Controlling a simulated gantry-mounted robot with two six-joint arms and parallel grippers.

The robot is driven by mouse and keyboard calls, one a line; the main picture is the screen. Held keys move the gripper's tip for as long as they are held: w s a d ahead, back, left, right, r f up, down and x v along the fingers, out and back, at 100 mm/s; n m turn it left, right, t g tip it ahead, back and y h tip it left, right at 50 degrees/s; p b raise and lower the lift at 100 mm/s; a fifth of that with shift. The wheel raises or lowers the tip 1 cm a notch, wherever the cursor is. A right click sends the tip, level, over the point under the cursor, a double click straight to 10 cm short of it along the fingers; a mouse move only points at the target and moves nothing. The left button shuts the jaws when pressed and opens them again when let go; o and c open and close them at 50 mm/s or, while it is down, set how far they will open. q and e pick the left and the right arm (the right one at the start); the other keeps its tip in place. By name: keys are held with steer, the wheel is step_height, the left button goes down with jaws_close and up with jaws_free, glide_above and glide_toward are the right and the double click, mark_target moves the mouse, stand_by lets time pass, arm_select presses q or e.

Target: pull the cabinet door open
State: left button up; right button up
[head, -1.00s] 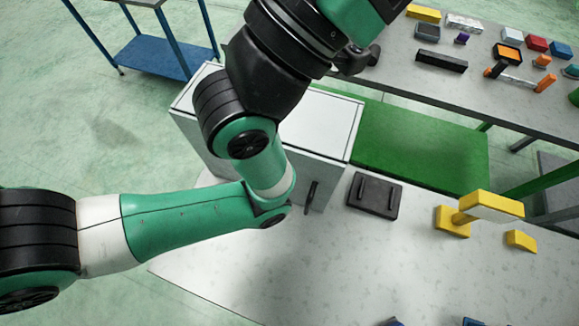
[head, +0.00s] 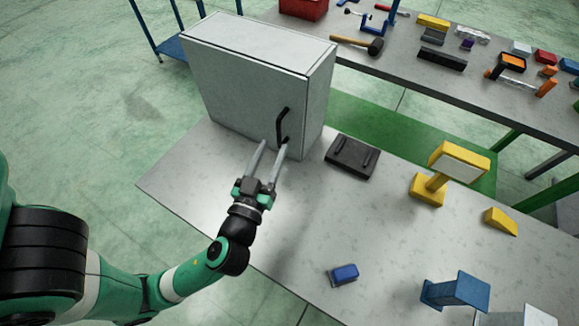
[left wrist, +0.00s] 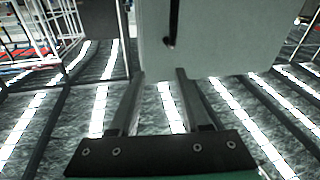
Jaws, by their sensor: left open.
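The grey cabinet (head: 235,85) stands on the near table, its door (head: 235,118) shut, with a black bar handle (head: 281,125) near the door's right edge. In the left wrist view the door (left wrist: 225,40) fills the upper middle, and the lower part of the handle (left wrist: 172,25) hangs into the picture from the top. My left gripper (head: 273,147) is open and empty, its two fingers pointing at the door just below the handle. In the left wrist view the fingers (left wrist: 159,74) reach towards the door's lower edge, below the handle. My right gripper is not in view.
A black tray-like block (head: 352,156) lies right of the cabinet. A yellow stand (head: 428,190), a blue block (head: 344,274) and a blue stand (head: 455,290) are further right and nearer. The tabletop before the cabinet is clear. A tool-covered bench (head: 400,70) runs behind.

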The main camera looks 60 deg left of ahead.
arm_select(q)
steer(key=m, duration=0.1)
glide_toward(278, 133)
steer(key=shift+m+h, duration=0.3)
steer(key=shift+h, duration=0.1)
steer(key=b+x, duration=0.1)
steer(key=x, duration=0.2)
steer(key=b+x, duration=0.1)
steer(key=x, duration=0.3)
steer(key=b+x, duration=0.1)
steer(key=x, duration=0.2)
steer(key=shift+w+a+r+b, duration=0.15)
steer(key=shift+a+r+b, duration=0.2)
steer(key=shift+b, duration=0.05)
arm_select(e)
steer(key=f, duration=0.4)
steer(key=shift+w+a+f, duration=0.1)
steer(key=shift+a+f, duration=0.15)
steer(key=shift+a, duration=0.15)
arm_select(q)
jaws_close()
